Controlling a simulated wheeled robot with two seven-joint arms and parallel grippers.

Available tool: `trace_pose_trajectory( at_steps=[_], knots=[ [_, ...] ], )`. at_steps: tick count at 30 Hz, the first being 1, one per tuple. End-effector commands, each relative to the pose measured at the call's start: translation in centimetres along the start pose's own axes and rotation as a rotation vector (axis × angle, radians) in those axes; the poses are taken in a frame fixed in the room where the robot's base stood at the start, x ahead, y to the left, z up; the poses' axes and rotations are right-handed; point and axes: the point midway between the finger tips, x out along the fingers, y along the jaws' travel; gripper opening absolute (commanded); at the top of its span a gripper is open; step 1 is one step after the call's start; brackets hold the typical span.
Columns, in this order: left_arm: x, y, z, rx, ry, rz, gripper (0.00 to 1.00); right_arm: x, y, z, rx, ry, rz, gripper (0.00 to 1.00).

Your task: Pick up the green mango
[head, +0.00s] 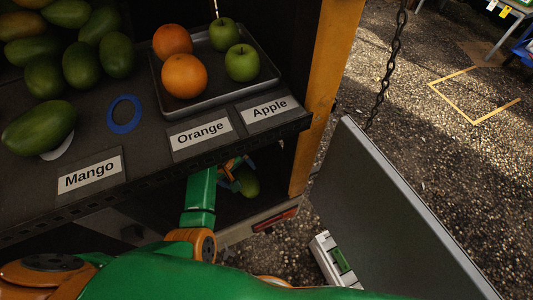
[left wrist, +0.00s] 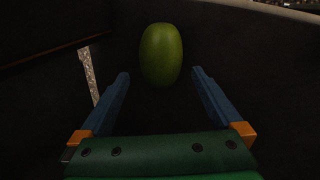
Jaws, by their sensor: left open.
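A green mango (left wrist: 161,55) lies alone on a dark surface, straight ahead of my left gripper in the left wrist view. In the head view this mango (head: 247,182) shows low under the display shelf, partly hidden by my gripper. My left gripper (left wrist: 161,90) is open, with its two blue fingers apart and nothing between them. The mango is just beyond the fingertips and appears centred between them. In the head view my left gripper (head: 232,172) reaches in under the shelf edge. My right gripper is not in view.
Above, the shelf (head: 85,105) holds several other mangoes, one lying by the Mango label (head: 90,176). A tray (head: 215,104) carries oranges and green apples. A wooden post (head: 322,90) and a grey panel (head: 385,215) stand at the right.

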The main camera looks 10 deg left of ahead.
Motion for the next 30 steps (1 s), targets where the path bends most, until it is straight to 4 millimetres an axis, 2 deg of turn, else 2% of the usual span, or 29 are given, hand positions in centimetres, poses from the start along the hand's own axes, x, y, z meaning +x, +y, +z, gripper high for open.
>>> trace_pose_trajectory(
  at_steps=[2,4,13,21,26,27,30],
  knots=[
    [-0.1,0.3,-0.1,-0.020,-0.006,0.006,1.00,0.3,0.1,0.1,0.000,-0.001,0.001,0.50],
    [0.8,0.3,-0.1,-0.024,-0.010,0.005,1.00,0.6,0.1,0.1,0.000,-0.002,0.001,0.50],
    [6.2,0.6,-0.3,-0.020,-0.010,0.003,1.00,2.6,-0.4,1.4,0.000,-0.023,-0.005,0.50],
    [6.5,0.7,-0.3,-0.019,-0.008,0.004,1.00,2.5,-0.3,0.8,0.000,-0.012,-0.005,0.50],
    [6.5,0.7,-0.3,-0.019,-0.008,0.004,0.57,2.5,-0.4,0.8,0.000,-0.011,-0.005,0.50],
    [6.5,0.7,-0.3,-0.019,-0.008,0.004,0.52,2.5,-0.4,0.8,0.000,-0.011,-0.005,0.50],
    [6.5,0.7,-0.3,-0.019,-0.007,0.005,0.52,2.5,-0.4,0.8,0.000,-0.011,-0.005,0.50]
  ],
)
